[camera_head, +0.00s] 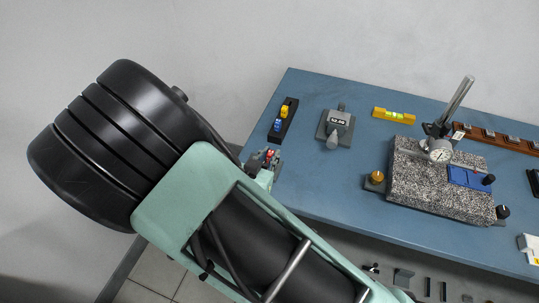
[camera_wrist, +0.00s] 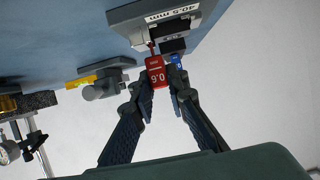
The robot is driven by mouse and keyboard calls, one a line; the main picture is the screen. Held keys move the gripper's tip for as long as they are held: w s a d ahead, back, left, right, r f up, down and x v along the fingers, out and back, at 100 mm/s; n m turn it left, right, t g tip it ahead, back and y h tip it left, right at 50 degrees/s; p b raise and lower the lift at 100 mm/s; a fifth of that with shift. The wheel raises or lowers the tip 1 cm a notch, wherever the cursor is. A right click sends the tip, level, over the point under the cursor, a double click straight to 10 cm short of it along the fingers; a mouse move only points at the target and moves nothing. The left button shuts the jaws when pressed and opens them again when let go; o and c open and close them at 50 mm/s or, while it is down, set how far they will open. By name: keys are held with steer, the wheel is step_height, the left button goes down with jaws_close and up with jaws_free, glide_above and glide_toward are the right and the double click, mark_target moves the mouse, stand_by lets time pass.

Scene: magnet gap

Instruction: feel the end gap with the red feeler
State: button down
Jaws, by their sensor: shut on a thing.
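My gripper (camera_wrist: 160,88) is shut on the red feeler (camera_wrist: 156,73), whose label reads 0.6 upside down in the wrist view. Its thin end points at a grey block (camera_wrist: 182,12) with a white mm label. The tip is at or very near the block's edge; I cannot tell whether it is inside a gap. In the head view my gripper (camera_head: 262,163) is at the table's left edge, with a bit of the red feeler (camera_head: 270,154) showing. My arm hides most of the grey block there.
A dark rack with a yellow and a blue feeler (camera_head: 278,125) stands close by. A grey gauge with a display (camera_head: 338,122), a yellow level (camera_head: 393,114) and a granite plate (camera_head: 410,175) with a dial stand are farther right on the blue table (camera_head: 325,190).

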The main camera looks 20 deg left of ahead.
stand_by(0.4)
steer(key=shift+r+p, duration=2.15)
steer(key=shift+r, duration=0.35)
